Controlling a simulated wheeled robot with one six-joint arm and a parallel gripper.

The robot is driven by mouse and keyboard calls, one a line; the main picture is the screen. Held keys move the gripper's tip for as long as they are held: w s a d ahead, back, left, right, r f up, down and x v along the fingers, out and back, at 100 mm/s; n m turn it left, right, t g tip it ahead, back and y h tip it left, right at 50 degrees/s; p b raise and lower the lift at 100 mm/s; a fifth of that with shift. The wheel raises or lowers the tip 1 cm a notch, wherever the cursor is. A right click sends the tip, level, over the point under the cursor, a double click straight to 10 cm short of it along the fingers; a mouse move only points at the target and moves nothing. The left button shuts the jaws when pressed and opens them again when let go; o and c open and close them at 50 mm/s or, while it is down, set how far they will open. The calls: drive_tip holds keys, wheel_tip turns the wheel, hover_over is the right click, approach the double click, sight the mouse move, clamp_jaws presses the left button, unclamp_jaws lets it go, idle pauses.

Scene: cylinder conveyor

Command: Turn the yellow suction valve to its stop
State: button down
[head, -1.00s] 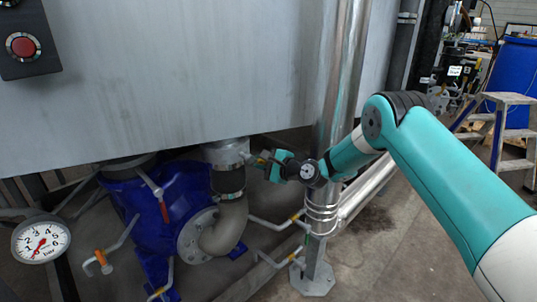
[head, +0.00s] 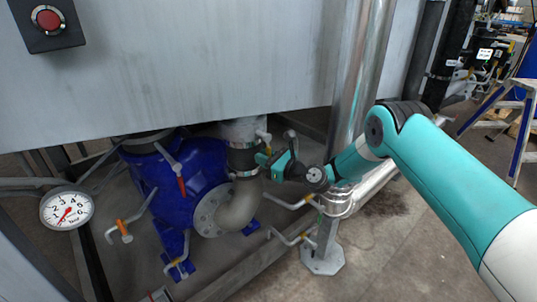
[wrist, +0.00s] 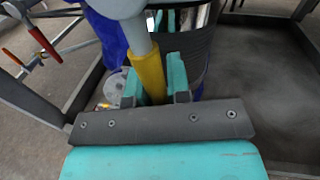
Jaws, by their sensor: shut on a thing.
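My gripper (wrist: 153,82) is shut on the yellow grip of a valve handle (wrist: 149,74), with one teal finger on each side of it. The handle's grey upper part runs up past the top of the wrist view. In the head view, my gripper (head: 264,161) is at the right side of the pipe below the grey tank. A small yellow-orange handle (head: 263,136) shows just above my fingers there; I cannot tell whether it is the held one. The held grip is mostly hidden by my fingers in the head view.
A blue pump (head: 170,190) with a grey elbow pipe (head: 239,207) stands left of my gripper. Several red, orange and yellow handles stick out around it. A dial gauge (head: 66,207) is at the left. A steel post (head: 352,90) stands close behind my forearm.

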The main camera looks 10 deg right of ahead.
drive_tip(key=shift+s+a+m, duration=0.3)
drive_tip(key=shift+a+m, duration=0.15)
drive_tip(key=shift+m, duration=0.25)
drive_tip(key=c, duration=1.1)
unclamp_jaws()
drive_tip(key=shift+a, duration=0.1)
